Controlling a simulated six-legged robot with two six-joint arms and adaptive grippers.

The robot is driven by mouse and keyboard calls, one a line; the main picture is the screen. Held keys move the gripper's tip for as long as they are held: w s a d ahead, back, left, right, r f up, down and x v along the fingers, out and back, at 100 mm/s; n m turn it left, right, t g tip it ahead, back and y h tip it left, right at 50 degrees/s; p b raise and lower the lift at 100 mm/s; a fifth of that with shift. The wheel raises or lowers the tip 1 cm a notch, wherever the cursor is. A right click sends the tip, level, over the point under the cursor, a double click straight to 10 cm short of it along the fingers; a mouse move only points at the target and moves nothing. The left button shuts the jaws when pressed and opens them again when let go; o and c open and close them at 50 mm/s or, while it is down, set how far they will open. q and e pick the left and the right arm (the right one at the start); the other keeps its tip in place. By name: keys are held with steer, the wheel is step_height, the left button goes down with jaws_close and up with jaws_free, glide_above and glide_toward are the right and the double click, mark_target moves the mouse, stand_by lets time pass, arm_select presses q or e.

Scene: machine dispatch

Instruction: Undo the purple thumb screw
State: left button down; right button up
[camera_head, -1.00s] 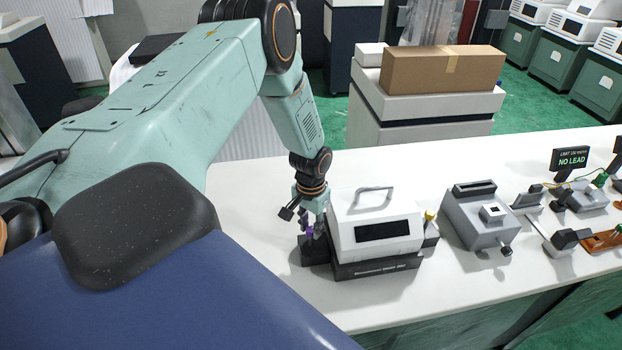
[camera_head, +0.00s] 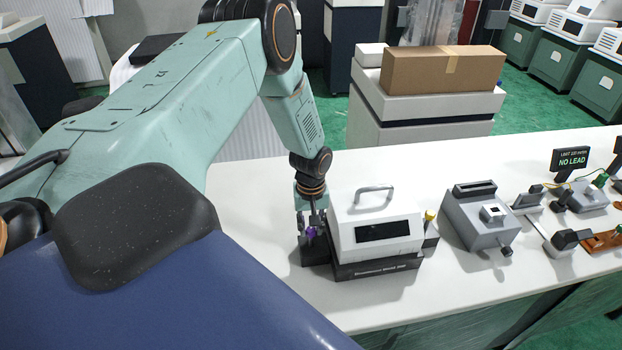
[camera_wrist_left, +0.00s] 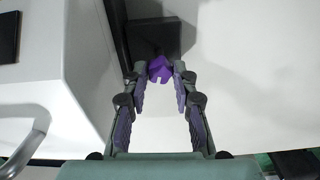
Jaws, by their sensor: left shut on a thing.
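The purple thumb screw (camera_head: 310,233) sits on a dark block (camera_head: 315,256) at the left side of a white machine (camera_head: 377,225) with a handle on top. It also shows in the left wrist view (camera_wrist_left: 160,68), with its near part facing the fingers. My left gripper (camera_head: 311,229) comes down from above at the machine's left side. In the left wrist view its fingertips (camera_wrist_left: 159,72) stand on either side of the screw and are shut on it. My right gripper is in neither view.
A grey device (camera_head: 480,222) stands to the right of the machine on the white table (camera_head: 285,180). A "NO LEAD" sign (camera_head: 571,161) and small fixtures stand further right. A cardboard box (camera_head: 440,70) is on a cabinet behind.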

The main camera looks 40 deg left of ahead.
mark_target(311, 229)
arm_select(q)
steer(key=shift+w+r+n, duration=0.1)
steer(key=shift+n, duration=0.2)
stand_by(0.4)
steer(key=c, duration=1.1)
jaws_free()
steer(key=shift+o, duration=0.2)
steer(key=shift+r, duration=0.55)
step_height(311, 229, up, 11)
steer(key=shift+f, duration=0.15)
